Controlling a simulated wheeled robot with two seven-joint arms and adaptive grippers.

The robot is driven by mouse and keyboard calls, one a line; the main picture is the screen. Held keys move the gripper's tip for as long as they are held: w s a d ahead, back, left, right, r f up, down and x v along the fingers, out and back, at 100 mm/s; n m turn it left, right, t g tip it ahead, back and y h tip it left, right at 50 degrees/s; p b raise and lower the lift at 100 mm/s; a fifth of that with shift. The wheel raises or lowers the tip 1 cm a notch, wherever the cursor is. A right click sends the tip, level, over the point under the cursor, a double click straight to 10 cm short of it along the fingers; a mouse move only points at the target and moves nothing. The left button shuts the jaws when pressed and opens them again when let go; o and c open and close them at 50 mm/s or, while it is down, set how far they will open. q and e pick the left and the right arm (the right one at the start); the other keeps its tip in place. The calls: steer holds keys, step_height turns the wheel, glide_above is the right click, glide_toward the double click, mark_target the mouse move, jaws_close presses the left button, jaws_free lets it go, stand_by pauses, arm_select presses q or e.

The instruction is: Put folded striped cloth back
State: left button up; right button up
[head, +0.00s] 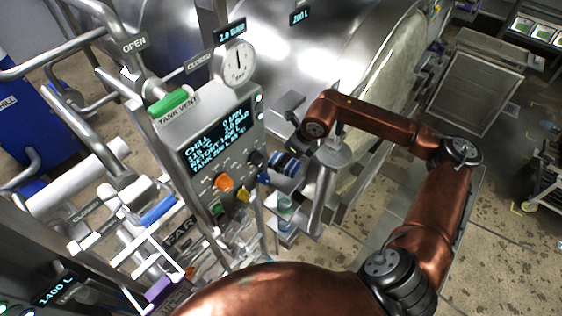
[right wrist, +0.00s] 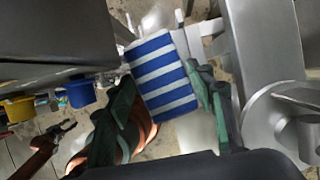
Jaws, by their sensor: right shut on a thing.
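The folded striped cloth (right wrist: 162,78), blue and white, sits between the two green fingers of my right gripper (right wrist: 165,115) in the right wrist view. The gripper is shut on it. In the head view my right arm reaches in from the right, and the small striped cloth (head: 286,164) shows at its end, just right of the control panel (head: 222,150). The gripper's fingers are mostly hidden there. My left gripper is not in view.
The panel has orange (head: 224,182) and yellow knobs close to the cloth. A steel vertical post (head: 325,185) stands just right of it. The large steel vessel (head: 290,60) lies behind. Pipes and a green tank vent handle (head: 168,102) crowd the left.

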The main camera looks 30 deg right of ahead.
steer(key=shift+x, duration=1.15)
steer(key=shift+w+f+b, duration=0.1)
steer(key=shift+f+b, duration=0.15)
steer(key=shift+b, duration=0.05)
steer(key=shift+s+d, duration=0.1)
steer(key=shift+s, duration=0.25)
steer(key=f, duration=0.1)
steer(key=f+b, duration=0.1)
steer(key=f, duration=0.1)
steer(key=shift+s+d+f, duration=0.1)
steer(key=shift+s+f, duration=0.15)
steer(key=shift+s, duration=0.15)
steer(key=shift+w+f, duration=0.45)
steer(key=shift+f, duration=0.2)
steer(key=shift+c, duration=0.5)
steer(key=shift+s, duration=0.2)
steer(key=o, duration=1.5)
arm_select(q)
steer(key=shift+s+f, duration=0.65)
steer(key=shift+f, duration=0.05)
